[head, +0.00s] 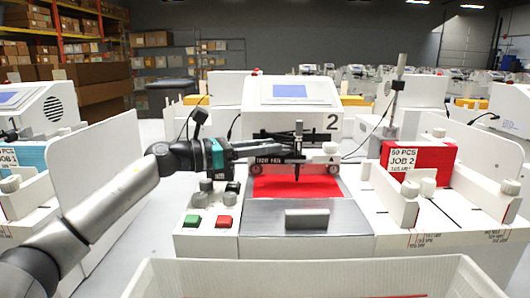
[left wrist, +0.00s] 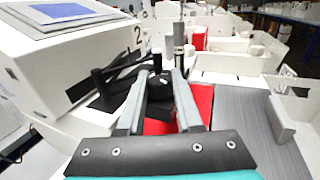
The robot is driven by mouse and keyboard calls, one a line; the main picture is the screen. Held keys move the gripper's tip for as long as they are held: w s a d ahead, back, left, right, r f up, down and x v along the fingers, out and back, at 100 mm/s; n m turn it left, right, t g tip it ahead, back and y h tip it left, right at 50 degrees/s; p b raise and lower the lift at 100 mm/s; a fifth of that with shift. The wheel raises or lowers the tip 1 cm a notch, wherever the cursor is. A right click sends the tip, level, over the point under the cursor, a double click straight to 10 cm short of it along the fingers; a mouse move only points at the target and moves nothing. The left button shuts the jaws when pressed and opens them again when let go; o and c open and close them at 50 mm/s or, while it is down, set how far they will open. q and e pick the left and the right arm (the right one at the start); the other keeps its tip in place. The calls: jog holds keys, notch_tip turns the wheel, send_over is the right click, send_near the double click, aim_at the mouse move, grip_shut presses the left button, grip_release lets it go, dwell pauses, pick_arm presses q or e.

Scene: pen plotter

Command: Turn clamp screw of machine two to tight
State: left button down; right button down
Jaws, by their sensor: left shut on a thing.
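Machine two (head: 318,92) is the white plotter with a "2" on its front and a blue screen, in the middle of the head view. Its black pen carriage (head: 298,150) stands over the red sheet (head: 270,187). My left gripper (head: 284,149) reaches in from the left at the carriage. In the left wrist view its two grey fingers (left wrist: 160,78) are shut on the black clamp screw (left wrist: 159,88), which sits between them. The screw's white mark is small, so I cannot tell its setting. The fingers hide the screw in the head view. My right gripper is not in view.
Green (head: 193,221) and red (head: 224,222) buttons sit at the machine's front left. A white tray (head: 180,267) stands in front. A red box marked "JOB 2" (head: 430,165) stands to the right. White side panels (head: 95,158) rise at left.

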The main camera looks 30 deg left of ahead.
pick_arm(q)
jog(key=shift+m+g+h+b, duration=0.45)
jog(key=shift+m+g+h, duration=0.05)
jog(key=shift+h, duration=0.1)
jog(key=shift+r+m+g+h, duration=0.1)
jog(key=shift+m+g+h, duration=0.5)
jog(key=shift+g+h, duration=0.1)
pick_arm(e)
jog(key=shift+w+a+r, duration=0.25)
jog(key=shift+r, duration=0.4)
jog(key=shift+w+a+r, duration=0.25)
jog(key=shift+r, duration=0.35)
pick_arm(q)
jog(key=shift+m+g+h, duration=0.8)
jog(key=shift+g, duration=0.1)
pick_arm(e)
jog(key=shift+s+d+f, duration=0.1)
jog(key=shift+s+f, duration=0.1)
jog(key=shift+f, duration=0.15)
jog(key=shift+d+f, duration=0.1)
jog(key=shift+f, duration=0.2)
pick_arm(q)
jog(key=shift+g, duration=0.3)
jog(key=c, duration=0.6)
grip_release()
